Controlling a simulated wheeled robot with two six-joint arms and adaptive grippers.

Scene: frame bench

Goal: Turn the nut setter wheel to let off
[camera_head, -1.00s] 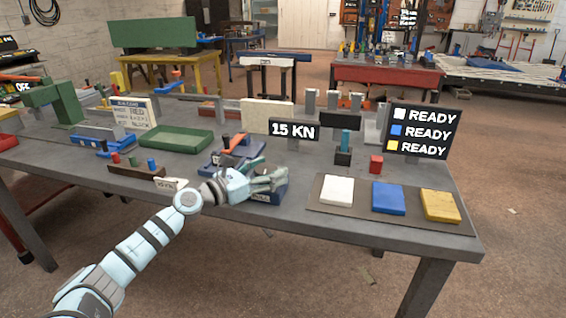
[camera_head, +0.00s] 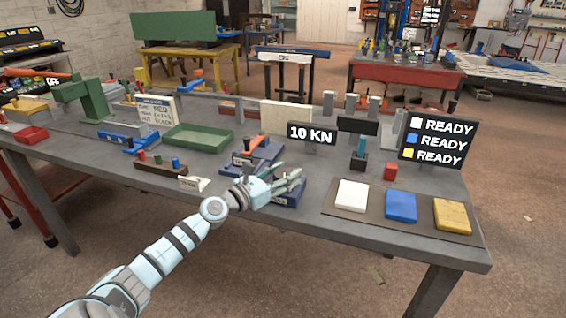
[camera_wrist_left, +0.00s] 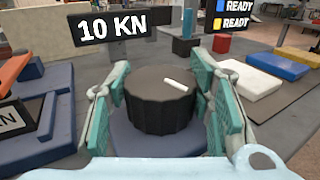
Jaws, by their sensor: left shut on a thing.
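The nut setter wheel is a dark ribbed knob (camera_wrist_left: 160,97) with a white mark on its top, on a blue base (camera_wrist_left: 150,142). In the left wrist view the mark points toward the upper left. My left gripper (camera_wrist_left: 162,105) is shut on the wheel, one finger on each side. In the head view my left gripper (camera_head: 285,184) hides the wheel, and the blue base (camera_head: 290,196) shows beside it. A black display (camera_head: 312,133) behind it reads 10 KN. My right gripper is in neither view.
White, blue and yellow pads (camera_head: 401,206) lie on a mat to the right. A sign (camera_head: 436,140) reads READY three times. A red block (camera_head: 390,171) stands behind the pads. A blue fixture with an orange handle (camera_head: 250,150) is close on the left, and a green tray (camera_head: 198,138) is beyond it.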

